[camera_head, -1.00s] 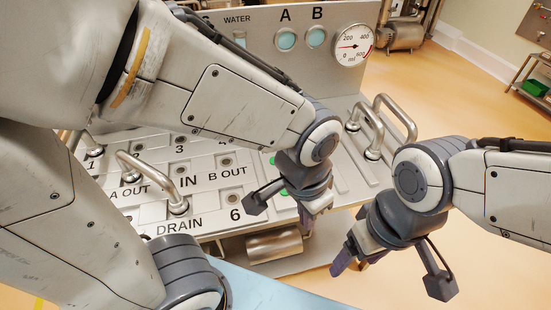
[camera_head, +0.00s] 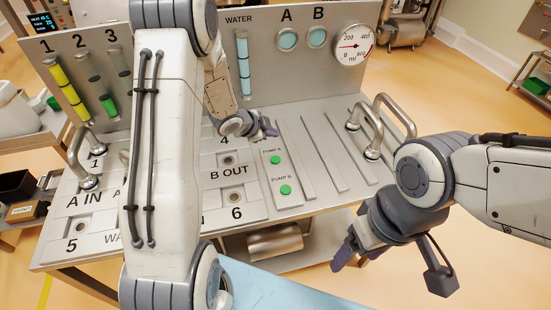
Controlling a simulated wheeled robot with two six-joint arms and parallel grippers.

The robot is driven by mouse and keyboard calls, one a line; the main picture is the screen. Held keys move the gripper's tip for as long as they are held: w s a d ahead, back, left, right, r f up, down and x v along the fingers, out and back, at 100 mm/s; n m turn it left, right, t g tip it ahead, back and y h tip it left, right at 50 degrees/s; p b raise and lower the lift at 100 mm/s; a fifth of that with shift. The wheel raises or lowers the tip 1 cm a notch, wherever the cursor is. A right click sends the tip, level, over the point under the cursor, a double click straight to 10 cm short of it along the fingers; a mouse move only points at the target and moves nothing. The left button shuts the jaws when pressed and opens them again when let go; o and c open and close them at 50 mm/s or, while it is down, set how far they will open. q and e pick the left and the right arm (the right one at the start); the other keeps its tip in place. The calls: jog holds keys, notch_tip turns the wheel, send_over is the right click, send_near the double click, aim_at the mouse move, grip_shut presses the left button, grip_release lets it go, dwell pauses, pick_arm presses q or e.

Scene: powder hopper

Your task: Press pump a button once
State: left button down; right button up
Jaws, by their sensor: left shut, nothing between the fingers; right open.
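The green PUMP A button (camera_head: 275,160) sits on a pale strip on the panel's flat deck, with its label just behind it. The green PUMP B button (camera_head: 286,190) is nearer me on the same strip. My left gripper (camera_head: 270,128) is shut and empty. It is just behind the PUMP A label in the picture, and its height above the deck is hard to tell. My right gripper (camera_head: 352,258) is open and empty, in front of the deck's front edge at the right.
Metal handles (camera_head: 373,130) stand up at the deck's right, and another handle (camera_head: 84,160) at the left. The upright back panel (camera_head: 270,75) carries a dial gauge (camera_head: 354,45) and coloured tubes. My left arm hides the deck's middle left.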

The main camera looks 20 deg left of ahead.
aim_at(272, 161)
pick_arm(q)
notch_tip(272, 161, down, 9)
jog(key=b, duration=0.8)
jog(key=shift+r, duration=0.1)
dwell(1.8)
jog(key=shift+f+b, duration=0.4)
jog(key=shift+f+b, duration=0.35)
jog(key=shift+f, duration=0.05)
dwell(0.4)
dwell(0.4)
jog(key=shift+r+p, duration=0.8)
